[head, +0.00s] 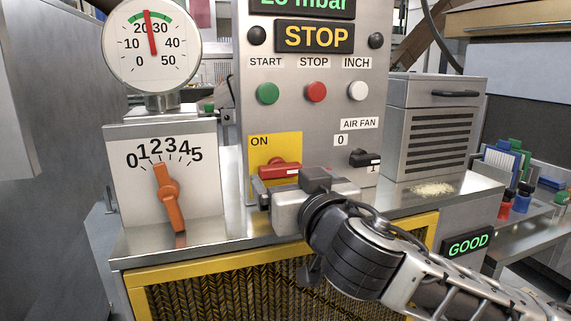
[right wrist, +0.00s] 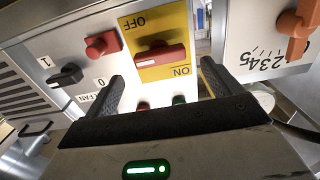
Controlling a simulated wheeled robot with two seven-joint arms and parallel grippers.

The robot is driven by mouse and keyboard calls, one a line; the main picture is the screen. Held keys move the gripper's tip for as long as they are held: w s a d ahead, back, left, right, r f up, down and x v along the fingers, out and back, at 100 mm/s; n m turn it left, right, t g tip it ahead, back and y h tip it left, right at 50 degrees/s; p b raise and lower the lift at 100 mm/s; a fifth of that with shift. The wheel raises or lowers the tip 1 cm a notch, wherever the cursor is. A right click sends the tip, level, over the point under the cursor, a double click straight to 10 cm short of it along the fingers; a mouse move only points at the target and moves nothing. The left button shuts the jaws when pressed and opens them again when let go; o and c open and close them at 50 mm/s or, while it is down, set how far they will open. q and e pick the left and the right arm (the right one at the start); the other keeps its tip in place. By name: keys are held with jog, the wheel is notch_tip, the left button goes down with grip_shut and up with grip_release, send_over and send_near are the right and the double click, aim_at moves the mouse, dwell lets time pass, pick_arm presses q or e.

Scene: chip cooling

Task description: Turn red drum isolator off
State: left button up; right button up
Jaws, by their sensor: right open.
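The red drum isolator handle (head: 278,167) sits on a yellow plate (head: 262,148) on the grey control panel, just under the word ON. In the right wrist view, turned upside down, the handle (right wrist: 160,57) lies roughly horizontal, with OFF and ON lettered on the plate (right wrist: 147,73). My right gripper (head: 288,186) is in front of the panel, just below the handle, and hides the lower plate. In the right wrist view my open fingers (right wrist: 161,72) are on either side of the handle, with nothing gripped. Whether they touch the panel cannot be told. My left gripper is not in view.
A black air fan switch (head: 364,158) is right of the isolator. Another red knob (right wrist: 103,44) is beside the plate in the wrist view. An orange dial lever (head: 168,197) stands left. Green, red and white buttons (head: 316,91) are above. A vented grey box (head: 432,125) stands right.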

aim_at(283, 170)
jog(key=shift+p+x, duration=0.3)
jog(key=shift+x, duration=1.55)
jog(key=c, duration=1)
